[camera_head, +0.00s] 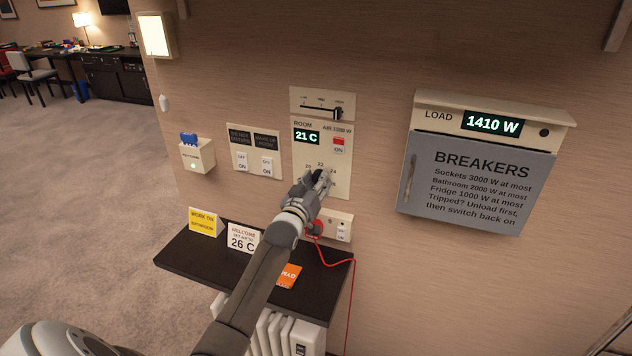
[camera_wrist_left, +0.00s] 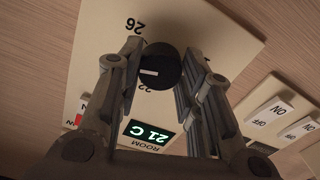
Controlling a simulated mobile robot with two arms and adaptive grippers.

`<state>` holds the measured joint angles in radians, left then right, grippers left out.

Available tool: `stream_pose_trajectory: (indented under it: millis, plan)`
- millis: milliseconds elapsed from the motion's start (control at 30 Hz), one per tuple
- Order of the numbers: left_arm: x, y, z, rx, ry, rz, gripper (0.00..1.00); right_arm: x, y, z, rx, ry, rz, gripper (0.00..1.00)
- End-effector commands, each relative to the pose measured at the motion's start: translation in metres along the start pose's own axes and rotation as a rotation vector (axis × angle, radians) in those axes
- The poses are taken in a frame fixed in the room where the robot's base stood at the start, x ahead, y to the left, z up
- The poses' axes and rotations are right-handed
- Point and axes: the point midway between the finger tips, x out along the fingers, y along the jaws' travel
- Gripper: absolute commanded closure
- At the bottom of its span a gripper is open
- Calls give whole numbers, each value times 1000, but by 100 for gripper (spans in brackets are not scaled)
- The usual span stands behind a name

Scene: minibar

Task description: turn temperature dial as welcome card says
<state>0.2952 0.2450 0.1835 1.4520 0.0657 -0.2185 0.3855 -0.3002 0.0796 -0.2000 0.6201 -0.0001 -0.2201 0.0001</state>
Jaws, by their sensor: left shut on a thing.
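The temperature dial (camera_wrist_left: 162,66) is a round black knob on the white room panel (camera_head: 339,185), with a short white mark. In the left wrist view the mark lies at the dial's left side, between the printed 22 and 26. My left gripper (camera_head: 319,180) has its fingers on both sides of the dial and is shut on it; in the head view it hides most of the dial. The room display (camera_head: 307,137) reads 21 C. The welcome card (camera_head: 242,238) stands on the dark shelf and reads 26 C. My right gripper is out of view.
Two switches (camera_head: 253,162) are left of the panel, and a slider (camera_head: 337,112) is above it. A socket (camera_head: 337,227) with a red plug and cord is below. The breaker box (camera_head: 466,180) at right shows 1410 W. Cards stand on the shelf (camera_head: 190,262).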

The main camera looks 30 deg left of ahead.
Motion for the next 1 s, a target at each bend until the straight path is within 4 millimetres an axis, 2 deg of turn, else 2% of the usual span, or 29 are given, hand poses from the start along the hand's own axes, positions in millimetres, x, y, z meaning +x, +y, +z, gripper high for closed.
stream_pose_trajectory:
  millis: [600,1000]
  plan:
    - [0,-1,2,563,-5,0,90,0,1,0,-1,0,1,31]
    - [0,-1,2,772,-5,0,90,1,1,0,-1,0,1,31]
